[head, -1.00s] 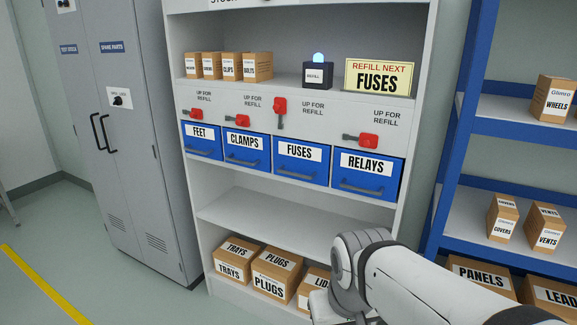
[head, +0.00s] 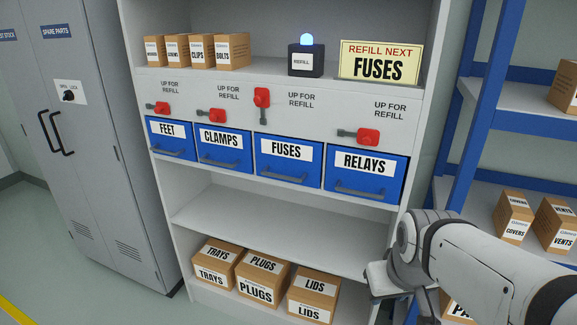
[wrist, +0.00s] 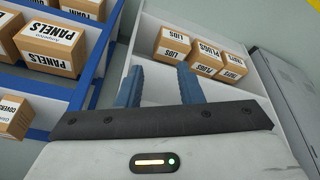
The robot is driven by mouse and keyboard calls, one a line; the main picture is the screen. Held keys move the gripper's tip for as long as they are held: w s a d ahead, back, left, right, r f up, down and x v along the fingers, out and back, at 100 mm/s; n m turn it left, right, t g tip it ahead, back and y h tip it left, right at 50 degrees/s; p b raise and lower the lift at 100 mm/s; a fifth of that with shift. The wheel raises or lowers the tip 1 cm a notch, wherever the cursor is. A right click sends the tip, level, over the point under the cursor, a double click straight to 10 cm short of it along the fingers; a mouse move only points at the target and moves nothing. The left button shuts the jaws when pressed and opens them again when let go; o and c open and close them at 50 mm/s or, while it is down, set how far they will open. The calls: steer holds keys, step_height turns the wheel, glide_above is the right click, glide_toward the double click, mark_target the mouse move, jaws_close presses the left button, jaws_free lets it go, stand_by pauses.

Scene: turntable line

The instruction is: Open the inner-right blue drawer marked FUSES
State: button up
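The blue drawer marked FUSES (head: 288,162) is shut in the white shelf unit in the head view, third from the left, with a grey bar handle (head: 282,178). The red lever (head: 262,98) above it stands upright, while the levers over the other drawers lie sideways. My gripper shows in the wrist view (wrist: 160,86), its two blue fingers apart with nothing between them. In the head view my arm is at the lower right, below and right of the drawers. The gripper's fingers cannot be made out there.
Blue drawers FEET (head: 168,138), CLAMPS (head: 224,150) and RELAYS (head: 364,174) flank it, all shut. A sign (head: 380,62) reads REFILL NEXT FUSES. Boxes fill the bottom shelf (head: 205,292). A blue rack (head: 462,140) stands right, a grey cabinet (head: 110,190) left.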

steer(key=w+a+n+t, duration=0.1)
steer(key=w+n+t, duration=0.25)
steer(key=w, duration=0.75)
steer(key=n+t+y, duration=0.7)
steer(key=n+t, duration=0.1)
steer(key=n, duration=0.9)
glide_toward(285, 178)
steer(key=shift+m+g, duration=0.25)
steer(key=x, duration=0.4)
steer(key=shift+w+r+b, duration=0.15)
steer(key=shift+r+b, duration=0.05)
steer(key=shift+b, duration=0.2)
steer(key=p+x, duration=0.1)
steer(key=x, duration=0.6)
steer(key=shift+w+a+p, duration=0.1)
steer(key=shift+w+p, duration=0.05)
steer(key=shift+p, duration=0.25)
steer(key=shift+c, duration=0.2)
jaws_close()
